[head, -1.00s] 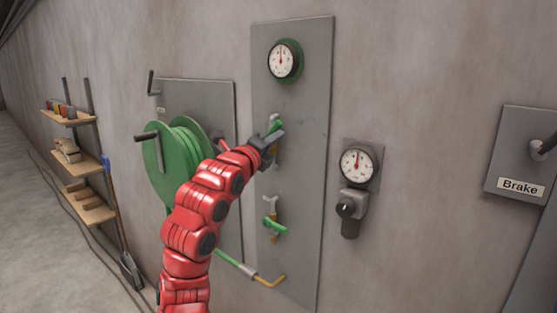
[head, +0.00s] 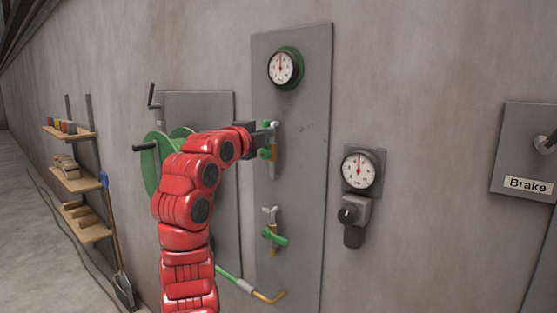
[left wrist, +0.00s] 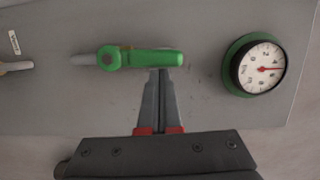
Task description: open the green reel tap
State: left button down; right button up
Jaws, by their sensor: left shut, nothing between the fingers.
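Two taps with green levers sit on the tall grey plate in the head view: an upper tap (head: 268,153) and a lower tap (head: 275,236). I cannot tell from labels which is the reel tap. The lower lever lies roughly crosswise. My left gripper (head: 271,129) is at the upper tap and partly hides its lever. In the left wrist view the upper lever (left wrist: 150,58) lies in line with its grey pipe, its free end towards the gauge. There the left gripper (left wrist: 161,73) is shut and empty, its tips at the lever's side; contact is unclear. My right gripper is out of view.
A green-rimmed gauge (head: 284,68) is above the upper tap. A green hose reel (head: 153,168) is left, partly behind my arm. A second gauge (head: 358,169) with a black knob and a Brake panel (head: 524,150) are right. Shelves (head: 75,180) stand far left.

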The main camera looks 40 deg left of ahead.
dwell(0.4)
pick_arm(q)
jog(key=s+d+p, duration=0.6)
jog(key=s+p, duration=0.3)
jog(key=s, duration=0.1)
jog(key=w+a+p, duration=0.5)
jog(key=w+p, duration=0.3)
jog(key=w, duration=0.2)
jog(key=shift+w+a+m, duration=0.2)
jog(key=shift+a+m, duration=0.05)
jog(key=shift+m, duration=0.15)
